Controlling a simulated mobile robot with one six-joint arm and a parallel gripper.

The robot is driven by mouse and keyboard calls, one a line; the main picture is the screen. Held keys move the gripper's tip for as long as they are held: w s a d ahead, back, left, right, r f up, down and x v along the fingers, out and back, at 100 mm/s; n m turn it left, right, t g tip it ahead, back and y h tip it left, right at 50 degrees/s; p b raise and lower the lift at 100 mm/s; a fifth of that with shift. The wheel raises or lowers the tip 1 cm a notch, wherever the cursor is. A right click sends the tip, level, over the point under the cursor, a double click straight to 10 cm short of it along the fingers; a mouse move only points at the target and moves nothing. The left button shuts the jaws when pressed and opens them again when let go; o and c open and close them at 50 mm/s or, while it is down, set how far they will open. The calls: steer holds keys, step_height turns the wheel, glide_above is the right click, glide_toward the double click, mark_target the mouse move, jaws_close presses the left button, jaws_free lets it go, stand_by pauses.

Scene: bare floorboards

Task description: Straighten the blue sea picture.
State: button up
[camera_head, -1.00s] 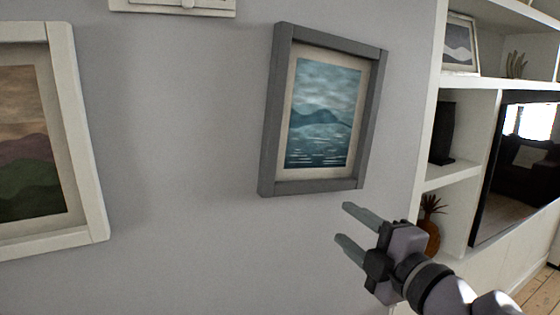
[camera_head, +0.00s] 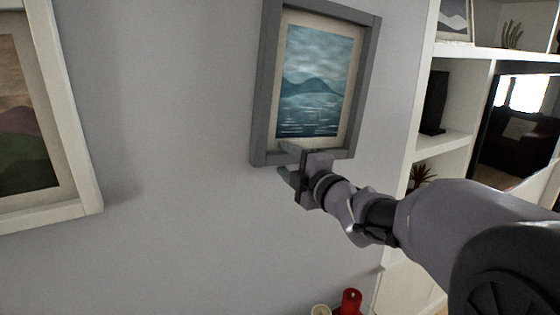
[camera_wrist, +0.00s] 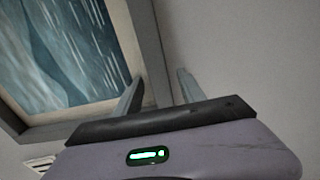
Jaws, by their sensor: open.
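The blue sea picture (camera_head: 316,85) hangs on the wall in a grey frame (camera_head: 262,90). It looks tilted, its top leaning to the right. My gripper (camera_head: 284,159) is at the bottom bar of the frame, left of its middle, with one finger over the bar and the other below it. In the wrist view, a bar of the frame (camera_wrist: 148,45) runs between the open fingers of my gripper (camera_wrist: 161,75), one finger on the picture side and one on the wall side. I cannot tell whether either finger touches the frame.
A white-framed landscape (camera_head: 70,105) hangs to the left. White shelves (camera_head: 455,145) and a dark screen (camera_head: 515,130) stand at the right. A red candle (camera_head: 350,301) and a pale one (camera_head: 320,310) are low down. The wall below the picture is clear.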

jaws_close()
steer(key=shift+w+d+f+n+b, duration=0.2)
steer(key=shift+d+f+n+b, duration=0.15)
steer(key=shift+d+b, duration=0.2)
steer(key=shift+w+d+f+n+b, duration=0.2)
steer(key=shift+d+n+b, duration=0.25)
steer(key=shift+b, duration=0.2)
jaws_free()
steer(key=v, duration=1.7)
steer(key=shift+s, duration=0.2)
steer(key=shift+d, duration=0.1)
